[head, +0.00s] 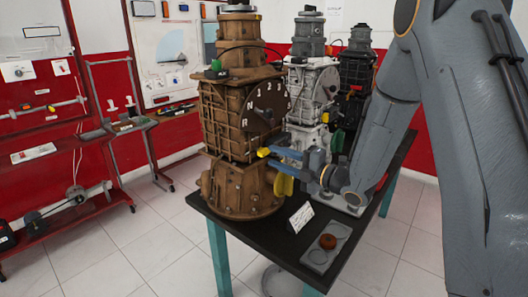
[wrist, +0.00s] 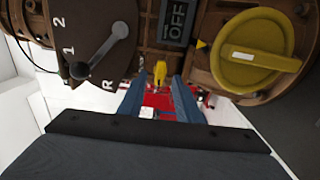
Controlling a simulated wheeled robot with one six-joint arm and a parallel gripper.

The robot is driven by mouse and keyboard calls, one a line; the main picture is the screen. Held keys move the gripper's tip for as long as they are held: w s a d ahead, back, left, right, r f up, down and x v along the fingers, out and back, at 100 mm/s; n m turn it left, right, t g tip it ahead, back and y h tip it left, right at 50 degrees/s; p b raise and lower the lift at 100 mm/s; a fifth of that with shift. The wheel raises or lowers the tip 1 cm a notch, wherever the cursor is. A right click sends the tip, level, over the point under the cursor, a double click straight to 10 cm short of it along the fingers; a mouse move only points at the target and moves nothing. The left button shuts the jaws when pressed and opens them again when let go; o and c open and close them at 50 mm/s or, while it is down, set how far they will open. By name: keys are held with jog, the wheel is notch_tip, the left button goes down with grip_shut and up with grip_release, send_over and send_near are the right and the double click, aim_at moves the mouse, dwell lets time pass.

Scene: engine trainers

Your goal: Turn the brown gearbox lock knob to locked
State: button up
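The brown gearbox (head: 228,110) stands upright on the dark table. Its round yellow lock knob (wrist: 255,50) is at the upper right in the wrist view, with a pale bar lying roughly level. A small yellow triangle mark (wrist: 200,44) sits left of the knob. In the head view the knob (head: 284,184) is partly hidden below my gripper. My gripper (wrist: 158,82) is open beside the gearbox, its blue fingers apart and left of the knob, not around it. A small yellow lever (wrist: 160,72) shows between the fingertips; I cannot tell whether they touch it.
A plate reading OFF (wrist: 175,22) and a grey shift lever (wrist: 104,50) are close to the fingers. White (head: 315,85) and black gearboxes (head: 356,70) stand behind the brown one. A sign (head: 300,217) and a grey tray (head: 328,247) with a red-brown piece are on the table.

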aim_at(267, 153)
jog(key=p+x, duration=0.1)
jog(key=x, duration=0.4)
jog(key=shift+w+a, duration=0.2)
grip_shut()
